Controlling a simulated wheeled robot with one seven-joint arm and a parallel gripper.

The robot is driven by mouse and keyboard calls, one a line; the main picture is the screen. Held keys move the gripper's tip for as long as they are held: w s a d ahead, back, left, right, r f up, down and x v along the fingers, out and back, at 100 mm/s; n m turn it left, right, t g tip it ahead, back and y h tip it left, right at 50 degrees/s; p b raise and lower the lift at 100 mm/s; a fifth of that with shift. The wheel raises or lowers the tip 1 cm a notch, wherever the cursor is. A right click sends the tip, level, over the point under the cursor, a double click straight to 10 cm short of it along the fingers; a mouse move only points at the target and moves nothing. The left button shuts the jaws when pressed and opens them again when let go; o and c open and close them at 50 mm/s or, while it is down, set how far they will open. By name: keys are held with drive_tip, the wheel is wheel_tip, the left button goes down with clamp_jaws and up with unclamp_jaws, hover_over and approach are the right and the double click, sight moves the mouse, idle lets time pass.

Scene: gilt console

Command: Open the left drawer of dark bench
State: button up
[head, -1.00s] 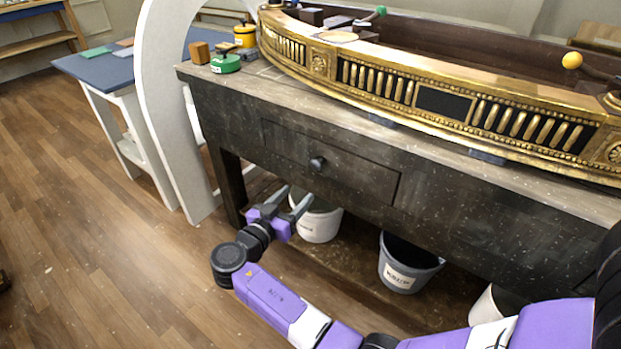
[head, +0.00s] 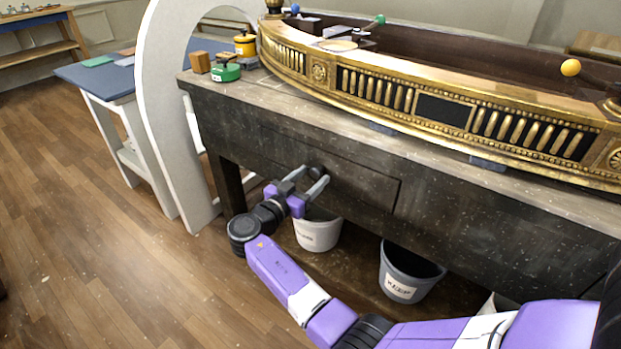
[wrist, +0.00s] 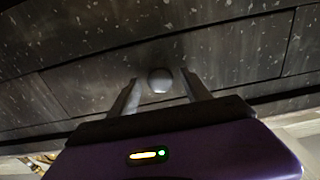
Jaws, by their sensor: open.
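The dark bench (head: 460,215) has a left drawer (head: 362,186) set in its front, shut flush as far as I can see. The drawer's round dark knob (head: 316,171) is partly covered by my gripper in the head view. My gripper (head: 310,178) is open, its grey fingers pointing at the drawer front around the knob. In the wrist view the knob (wrist: 160,80) sits between the two fingertips (wrist: 161,88), with a gap on each side. I cannot tell how near the tips are to the drawer face.
A gilt curved console piece (head: 420,100) lies on the bench top. Under the bench stand a white bucket (head: 318,235) and a grey bucket (head: 405,275). A white arch panel (head: 165,120) stands at the bench's left end. The floor (head: 110,260) in front is clear.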

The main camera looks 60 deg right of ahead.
drive_tip(key=shift+c, duration=0.3)
clamp_jaws()
idle(1.1)
